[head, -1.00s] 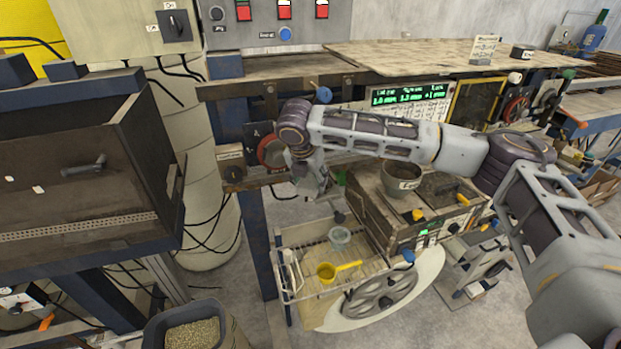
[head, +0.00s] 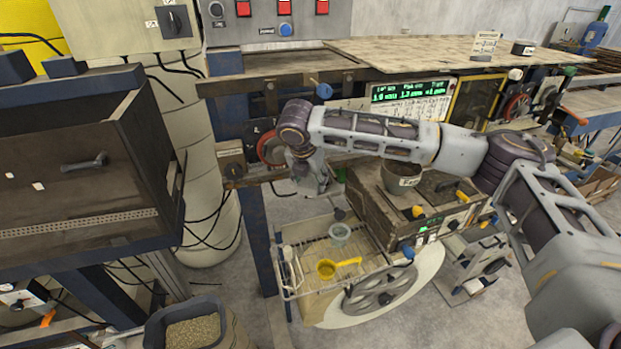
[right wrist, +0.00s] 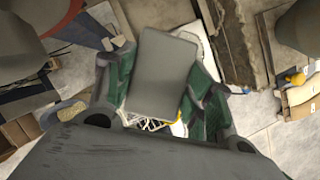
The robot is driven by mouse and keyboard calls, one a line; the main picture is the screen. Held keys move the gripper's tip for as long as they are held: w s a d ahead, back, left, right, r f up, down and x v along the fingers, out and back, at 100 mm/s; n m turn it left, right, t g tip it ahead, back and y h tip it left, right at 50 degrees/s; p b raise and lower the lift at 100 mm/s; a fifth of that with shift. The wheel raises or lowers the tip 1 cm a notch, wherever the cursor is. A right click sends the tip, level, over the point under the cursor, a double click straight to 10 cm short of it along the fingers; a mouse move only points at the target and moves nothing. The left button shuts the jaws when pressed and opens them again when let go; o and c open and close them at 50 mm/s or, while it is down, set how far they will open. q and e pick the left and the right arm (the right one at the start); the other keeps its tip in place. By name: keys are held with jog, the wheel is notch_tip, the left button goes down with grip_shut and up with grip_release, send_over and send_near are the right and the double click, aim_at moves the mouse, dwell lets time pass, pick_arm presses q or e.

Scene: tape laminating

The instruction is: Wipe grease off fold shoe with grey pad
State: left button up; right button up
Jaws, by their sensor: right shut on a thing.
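My right gripper (head: 314,180) hangs below the edge of the long bench, just right of a red round dial. In the right wrist view its green-padded fingers (right wrist: 160,92) are shut on a flat grey pad (right wrist: 163,68). The pad lies between the fingers and sticks out beyond them, above the floor and some blurred gear. In the head view the pad is too small to make out. I cannot pick out the fold shoe or any grease for certain; my right arm hides part of the bench front. My left gripper is not in view.
A wire rack (head: 292,278) with a yellow scoop (head: 327,270) and a grey cup (head: 340,234) stands below the gripper. A wooden box with a pot (head: 403,178) is to its right. A dark cabinet (head: 75,165) stands left. A grain bin (head: 232,325) is at the front.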

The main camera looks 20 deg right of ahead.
aim_at(334, 182)
jog(key=shift+d, duration=1.85)
jog(key=shift+w+d, duration=0.1)
jog(key=shift+d, duration=1.75)
jog(key=shift+a, duration=0.1)
jog(key=shift+a+f, duration=0.15)
jog(key=shift+a, duration=1.7)
jog(key=shift+a, duration=1.9)
jog(key=shift+r, duration=0.2)
